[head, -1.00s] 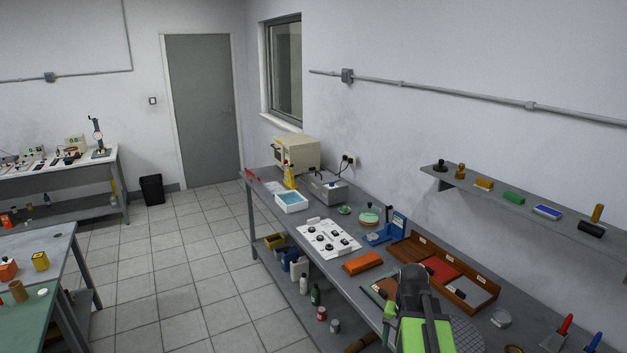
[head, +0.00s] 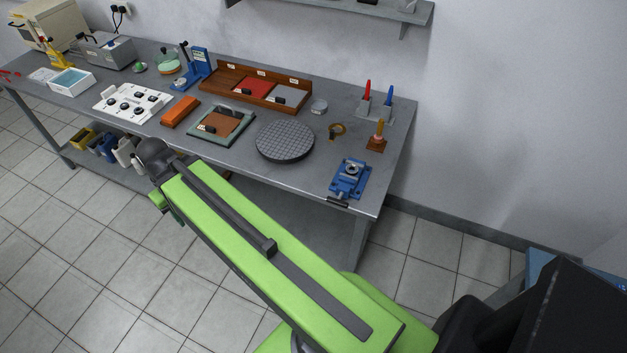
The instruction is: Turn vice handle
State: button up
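A small blue vice (head: 352,174) stands on the grey workbench (head: 300,180), near the front corner at its right end. A dark bar, which looks like the vice handle (head: 338,203), sticks out at its front, by the bench edge. My green arm reaches from the lower right to the left, in front of the bench. Its far dark joint is well to the left of the vice. My gripper is not visible; it is hidden beyond or below that joint.
A round dark grid plate (head: 284,141) lies left of the vice. Red and blue handled tools (head: 376,103) stand at the back. Tiled floor (head: 440,272) right of the bench is clear.

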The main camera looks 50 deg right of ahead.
aim_at(336, 201)
jog(key=z, duration=5.15)
jog(key=i, duration=0.1)
jog(key=u, duration=2.5)
jog(key=k, duration=0.6)
jog(key=u, duration=2.2)
